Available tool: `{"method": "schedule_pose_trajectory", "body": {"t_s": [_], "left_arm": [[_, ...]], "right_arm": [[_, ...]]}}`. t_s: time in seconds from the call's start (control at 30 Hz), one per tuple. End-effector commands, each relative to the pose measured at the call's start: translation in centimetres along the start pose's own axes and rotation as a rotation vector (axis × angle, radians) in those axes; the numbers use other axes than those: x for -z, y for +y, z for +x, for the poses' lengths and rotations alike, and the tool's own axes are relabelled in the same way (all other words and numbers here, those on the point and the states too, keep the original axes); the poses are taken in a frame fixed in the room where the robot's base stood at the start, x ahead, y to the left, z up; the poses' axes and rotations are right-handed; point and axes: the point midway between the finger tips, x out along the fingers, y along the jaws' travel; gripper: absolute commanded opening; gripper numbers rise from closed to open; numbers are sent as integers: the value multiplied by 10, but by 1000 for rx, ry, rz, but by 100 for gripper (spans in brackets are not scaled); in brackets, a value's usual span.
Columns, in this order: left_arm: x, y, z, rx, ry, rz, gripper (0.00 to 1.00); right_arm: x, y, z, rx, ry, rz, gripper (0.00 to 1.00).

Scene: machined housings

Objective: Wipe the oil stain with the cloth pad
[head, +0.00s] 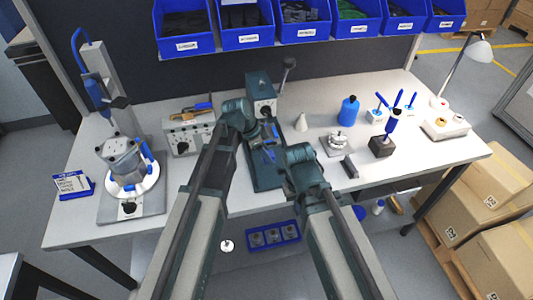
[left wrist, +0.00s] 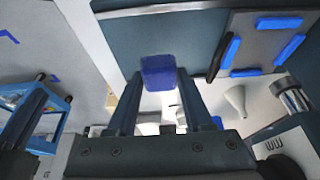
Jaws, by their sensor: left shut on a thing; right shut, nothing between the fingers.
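My left gripper (head: 266,130) is by the dark green machine (head: 261,88) at the back middle of the bench. In the left wrist view its two fingers are shut on a blue block-shaped pad (left wrist: 159,73), which I take for the cloth pad. In the head view the pad is too small to tell from the blue parts nearby. My right gripper (head: 283,148) is shut and empty, lower and slightly to the right, over the machine's green base (head: 262,183). I cannot make out an oil stain in either view; my arms cover part of the bench.
A fixture with a metal housing (head: 122,158) stands at the left. A grey box (head: 188,137) with tools on top is left of the machine. Blue bins (head: 303,31) hang above.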

Motion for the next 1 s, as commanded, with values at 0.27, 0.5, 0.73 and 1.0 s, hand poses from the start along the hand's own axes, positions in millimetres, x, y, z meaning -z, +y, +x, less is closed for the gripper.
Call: {"method": "schedule_pose_trajectory", "body": {"t_s": [0.27, 0.5, 0.73, 1.0], "left_arm": [[4, 0, -9, 0, 0, 0, 7], [5, 0, -12, 0, 0, 0, 7], [13, 0, -31, 0, 0, 0, 7], [15, 0, -37, 0, 0, 0, 7]], "right_arm": [[-1, 1, -10, 0, 0, 0, 0], [-1, 1, -13, 0, 0, 0, 0], [-2, 3, -33, 0, 0, 0, 0], [-2, 4, -40, 0, 0, 0, 0]]}}
